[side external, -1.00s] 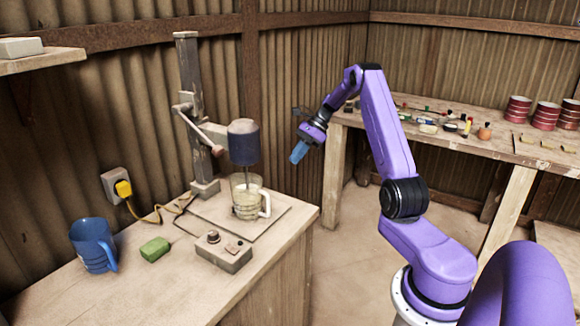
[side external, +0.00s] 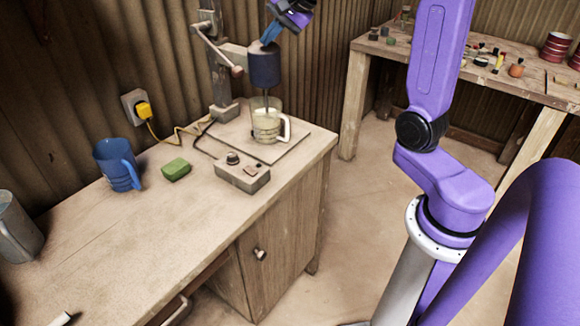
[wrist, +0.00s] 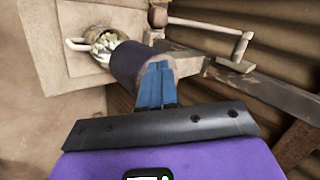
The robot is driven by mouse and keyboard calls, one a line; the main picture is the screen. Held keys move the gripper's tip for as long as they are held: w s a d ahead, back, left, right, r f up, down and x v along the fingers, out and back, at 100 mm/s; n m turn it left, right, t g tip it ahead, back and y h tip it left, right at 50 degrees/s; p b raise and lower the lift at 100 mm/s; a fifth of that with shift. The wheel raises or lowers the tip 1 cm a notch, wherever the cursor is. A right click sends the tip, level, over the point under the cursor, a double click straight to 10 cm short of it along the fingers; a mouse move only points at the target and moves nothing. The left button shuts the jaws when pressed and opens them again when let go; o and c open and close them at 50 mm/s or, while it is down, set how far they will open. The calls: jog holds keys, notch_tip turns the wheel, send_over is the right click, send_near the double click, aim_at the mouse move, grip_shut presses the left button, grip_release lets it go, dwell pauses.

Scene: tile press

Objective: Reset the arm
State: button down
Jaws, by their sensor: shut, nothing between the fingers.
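My gripper (side external: 269,34) is at the top of the side view, with its blue fingers pointing down and left, close above the dark motor head of the press (side external: 264,68). Whether they touch cannot be told. In the wrist view, my gripper (wrist: 159,66) has its two blue fingers together with nothing between them, in front of the dark cylinder (wrist: 125,66). My purple arm rises from its base at the right of the side view.
A clear jug (side external: 265,122) stands under the motor head on a board. A control box (side external: 243,173), green block (side external: 176,169), blue mug (side external: 116,166) and grey metal mug (side external: 17,230) share the bench. The right-hand back bench (side external: 470,70) holds cans and small items. Open floor lies between benches.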

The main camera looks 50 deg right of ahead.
jog(key=s+a+f+n+g+y, duration=0.1)
jog(key=s+a+f+n+g, duration=0.2)
jog(key=s+a+n, duration=0.4)
jog(key=s+a+f+n+g, duration=0.2)
jog(key=s+a+f+n, duration=0.2)
jog(key=s+a, duration=0.4)
jog(key=s+f+n+g+h, duration=0.1)
jog(key=s+f+n, duration=0.2)
jog(key=s+n, duration=0.4)
jog(key=s+f+n+g+h, duration=0.1)
jog(key=s+f+n, duration=0.2)
jog(key=s+n, duration=0.5)
jog(key=s, duration=0.5)
jog(key=shift+s+a+g+h, duration=0.25)
jog(key=shift+a+g+h, duration=0.15)
dwell(0.4)
